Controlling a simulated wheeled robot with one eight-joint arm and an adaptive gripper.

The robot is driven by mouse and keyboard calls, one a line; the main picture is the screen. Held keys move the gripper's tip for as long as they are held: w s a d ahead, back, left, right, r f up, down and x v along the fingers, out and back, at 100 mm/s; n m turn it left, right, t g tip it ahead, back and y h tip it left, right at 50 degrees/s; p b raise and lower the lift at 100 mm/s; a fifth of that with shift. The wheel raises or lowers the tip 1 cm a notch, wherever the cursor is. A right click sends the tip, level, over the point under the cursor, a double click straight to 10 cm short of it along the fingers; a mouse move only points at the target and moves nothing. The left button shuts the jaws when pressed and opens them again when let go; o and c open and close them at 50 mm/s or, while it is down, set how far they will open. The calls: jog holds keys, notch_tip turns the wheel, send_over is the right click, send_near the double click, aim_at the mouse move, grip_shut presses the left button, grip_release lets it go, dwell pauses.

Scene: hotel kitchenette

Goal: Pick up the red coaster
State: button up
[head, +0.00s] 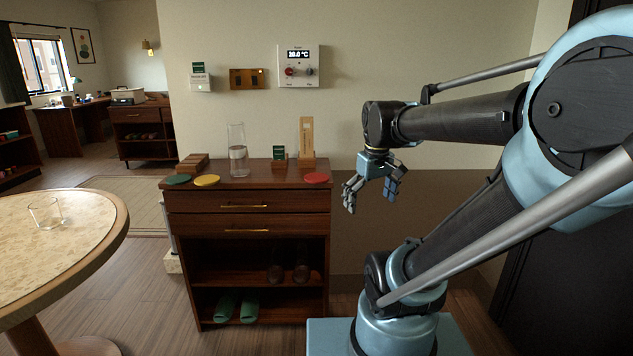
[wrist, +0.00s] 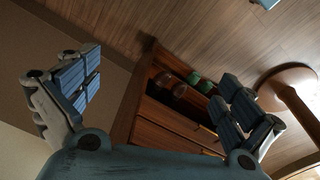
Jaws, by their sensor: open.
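The red coaster (head: 317,178) is a flat disc lying at the right front end of the wooden cabinet top (head: 265,183) in the head view. My gripper (head: 369,197) is open and empty, in the air to the right of the cabinet, with its fingers pointing down. It is apart from the coaster. In the wrist view my gripper (wrist: 160,90) shows its two fingers spread wide, with the cabinet's front and shelves between them. I cannot make out the red coaster in the wrist view.
A yellow coaster (head: 207,180), a green coaster (head: 177,180), a glass vase (head: 238,150), a small green sign (head: 279,155) and a wooden stand (head: 307,145) share the cabinet top. A round table (head: 100,215) with a glass (head: 46,213) stands left. Green slippers (head: 249,307) lie below.

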jog(key=w+a+r+n+g, duration=0.1)
jog(key=w+a+r+n, duration=0.35)
jog(key=w, duration=0.55)
jog(key=w+a+r+n, duration=0.4)
jog(key=w+a+r, duration=0.1)
jog(key=w, duration=0.5)
jog(key=w+a+r+n+g, duration=0.1)
jog(key=w+a+r+n, duration=0.35)
jog(key=w, duration=0.45)
jog(key=m, duration=0.1)
send_over(318, 177)
jog(key=f, duration=1)
jog(key=shift+a+f, duration=0.2)
jog(key=shift+f, duration=0.15)
jog(key=shift+d+f, duration=0.15)
jog(key=shift+f, duration=1.2)
jog(key=shift+d+f, duration=0.1)
jog(key=shift+f, duration=1.25)
jog(key=shift+f, duration=0.25)
jog(key=c, duration=1.1)
